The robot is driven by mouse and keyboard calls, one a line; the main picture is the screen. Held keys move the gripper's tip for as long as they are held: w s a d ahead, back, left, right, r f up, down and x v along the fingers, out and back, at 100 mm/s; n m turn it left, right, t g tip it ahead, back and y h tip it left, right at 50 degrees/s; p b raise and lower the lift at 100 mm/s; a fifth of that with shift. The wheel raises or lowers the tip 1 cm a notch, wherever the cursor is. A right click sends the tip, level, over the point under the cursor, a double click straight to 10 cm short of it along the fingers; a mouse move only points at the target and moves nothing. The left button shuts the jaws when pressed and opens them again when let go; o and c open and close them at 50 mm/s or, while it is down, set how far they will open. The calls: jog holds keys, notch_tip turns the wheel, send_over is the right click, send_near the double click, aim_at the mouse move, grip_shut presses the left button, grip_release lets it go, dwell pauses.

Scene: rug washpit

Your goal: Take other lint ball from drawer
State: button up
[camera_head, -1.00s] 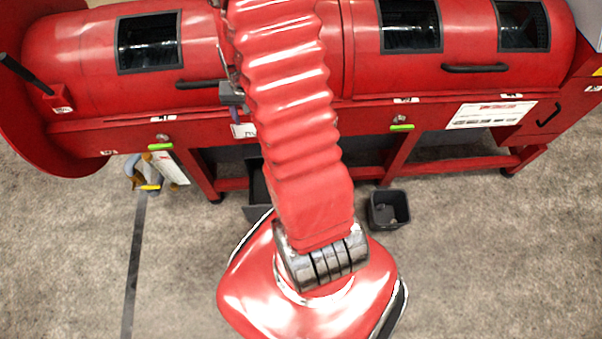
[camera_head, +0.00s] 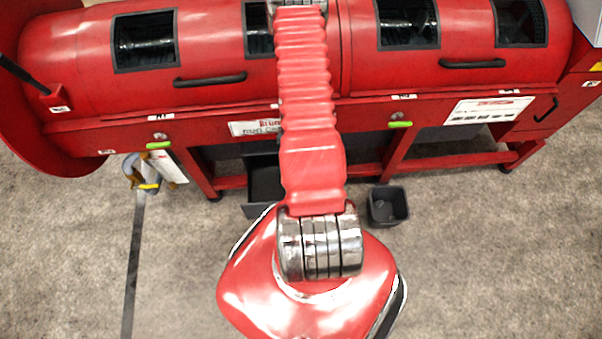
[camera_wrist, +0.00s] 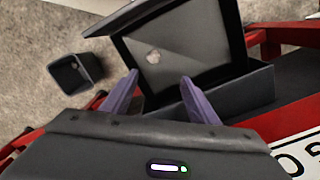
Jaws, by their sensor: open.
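A small pale lint ball (camera_wrist: 153,56) lies on the floor of the open dark drawer (camera_wrist: 205,52) in the wrist view. My gripper (camera_wrist: 160,77) is open, its two purple fingers apart and empty. It is over the near side of the drawer, and the lint ball shows just beyond and between the fingertips. In the head view the drawer (camera_head: 264,182) sticks out under the red machine, partly behind my arm. My gripper is hidden there, and no lint ball can be made out in the drawer.
A small dark bin (camera_head: 388,206) stands on the grey floor right of the drawer; the wrist view shows it at left (camera_wrist: 76,72). The red machine (camera_head: 420,70) and its frame legs flank the drawer. Open floor lies in front.

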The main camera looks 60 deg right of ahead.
jog(key=shift+m, duration=0.7)
jog(key=f, duration=0.1)
jog(key=s+f, duration=0.1)
jog(key=f, duration=0.1)
jog(key=s+f, duration=0.1)
jog(key=shift+s+d+f, duration=0.15)
jog(key=shift+d+f, duration=0.1)
jog(key=shift+f, duration=4.25)
jog(key=shift+f, duration=0.1)
jog(key=shift+w+f, duration=0.15)
jog(key=shift+f, duration=1.1)
jog(key=shift+w+f, duration=0.1)
jog(key=shift+f, duration=1.15)
